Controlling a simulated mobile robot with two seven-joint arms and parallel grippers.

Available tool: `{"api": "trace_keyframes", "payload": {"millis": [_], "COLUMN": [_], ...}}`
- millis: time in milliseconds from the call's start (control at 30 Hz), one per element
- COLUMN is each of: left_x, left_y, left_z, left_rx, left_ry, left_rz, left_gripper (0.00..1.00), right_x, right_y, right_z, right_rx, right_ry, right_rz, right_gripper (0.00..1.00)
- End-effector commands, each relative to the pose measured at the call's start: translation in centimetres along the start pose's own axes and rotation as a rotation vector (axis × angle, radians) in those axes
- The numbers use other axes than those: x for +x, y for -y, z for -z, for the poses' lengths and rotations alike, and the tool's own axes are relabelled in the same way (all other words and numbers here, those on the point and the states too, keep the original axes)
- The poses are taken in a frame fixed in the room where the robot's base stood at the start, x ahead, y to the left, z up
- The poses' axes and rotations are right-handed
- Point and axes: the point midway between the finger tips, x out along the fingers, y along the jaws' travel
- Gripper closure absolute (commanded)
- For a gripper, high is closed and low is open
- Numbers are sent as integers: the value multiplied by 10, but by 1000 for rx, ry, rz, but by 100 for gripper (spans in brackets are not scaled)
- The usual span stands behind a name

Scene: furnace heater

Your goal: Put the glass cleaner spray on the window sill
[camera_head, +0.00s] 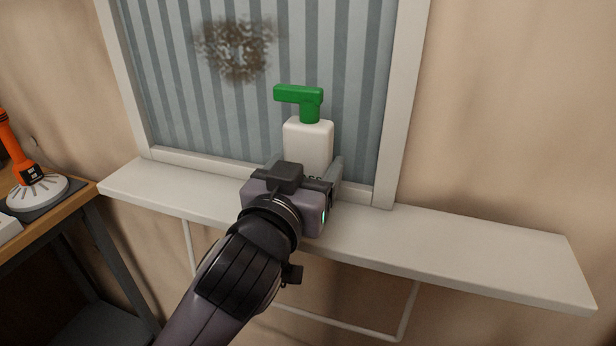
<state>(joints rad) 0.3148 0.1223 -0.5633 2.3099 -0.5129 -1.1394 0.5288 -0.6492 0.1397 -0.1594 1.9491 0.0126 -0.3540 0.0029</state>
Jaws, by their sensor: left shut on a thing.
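The glass cleaner spray (309,143) is a white bottle with a green trigger head pointing left. It is upright in front of the window pane, at the middle of the window sill (470,252). My left gripper (306,172) is shut on the bottle's lower body, its fingers on either side. The gripper hides the bottle's base, so I cannot tell whether it touches the sill. The sill is a long white shelf below the window. My right gripper is not in view.
The striped window (350,70) has a dark brown smudge (236,50) and a white frame. A wooden table (50,215) stands at the left with an orange-handled tool (20,150) on a round base. The sill is clear on both sides of the bottle.

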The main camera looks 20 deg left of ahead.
Motion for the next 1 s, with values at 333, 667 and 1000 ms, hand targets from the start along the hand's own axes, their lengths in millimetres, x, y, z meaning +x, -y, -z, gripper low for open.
{"api": "trace_keyframes", "payload": {"millis": [333, 667, 1000], "left_x": [0, 0, 0], "left_y": [0, 0, 0], "left_z": [-9, -13, -10], "left_rx": [0, 0, 0], "left_ry": [-5, -1, 0], "left_rz": [-1, 0, -1], "left_gripper": [39, 4, 4], "right_x": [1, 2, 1], "right_y": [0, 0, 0], "right_z": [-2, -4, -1], "right_rx": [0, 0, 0], "right_ry": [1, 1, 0], "right_rz": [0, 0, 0], "right_gripper": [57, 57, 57]}}
